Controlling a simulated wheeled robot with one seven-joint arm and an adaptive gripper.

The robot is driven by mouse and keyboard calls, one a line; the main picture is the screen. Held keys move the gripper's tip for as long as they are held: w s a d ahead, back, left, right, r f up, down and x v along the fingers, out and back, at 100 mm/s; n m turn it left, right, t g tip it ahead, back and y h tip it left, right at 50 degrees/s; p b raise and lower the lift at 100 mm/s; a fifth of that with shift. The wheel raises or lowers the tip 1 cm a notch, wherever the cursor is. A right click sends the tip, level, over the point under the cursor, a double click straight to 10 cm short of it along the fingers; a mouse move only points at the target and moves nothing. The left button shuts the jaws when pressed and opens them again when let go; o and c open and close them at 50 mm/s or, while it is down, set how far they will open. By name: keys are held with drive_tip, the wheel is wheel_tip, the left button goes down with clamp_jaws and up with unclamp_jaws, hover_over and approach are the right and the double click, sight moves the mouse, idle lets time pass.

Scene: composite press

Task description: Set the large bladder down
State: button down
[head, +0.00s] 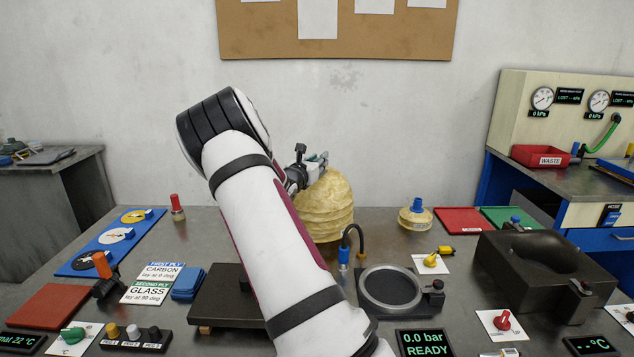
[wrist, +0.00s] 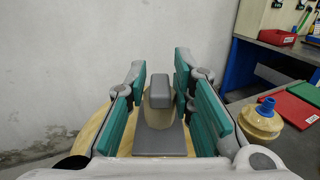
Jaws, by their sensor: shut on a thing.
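The large bladder (head: 325,207) is a pale yellow, ribbed, bellows-like body behind my arm in the head view. My gripper (head: 312,165) is at its top and shut on it. In the wrist view my gripper's green-padded fingers (wrist: 160,85) stand either side of a grey block, with the bladder's yellow surface (wrist: 160,118) showing below. The bladder looks upright. Its lower edge is near the table's back part, but I cannot tell whether it touches the top. My arm hides part of its left side.
A small bladder with a blue cap (head: 415,216) stands to the right, with red (head: 461,221) and green (head: 503,217) mats beyond. A round black plate (head: 390,288), a hooked hose (head: 352,236) and a dark mould block (head: 545,262) lie nearer.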

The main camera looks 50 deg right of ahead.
drive_tip(key=shift+f, duration=1.9)
drive_tip(key=c, duration=1.4)
unclamp_jaws()
drive_tip(key=shift+f, duration=0.15)
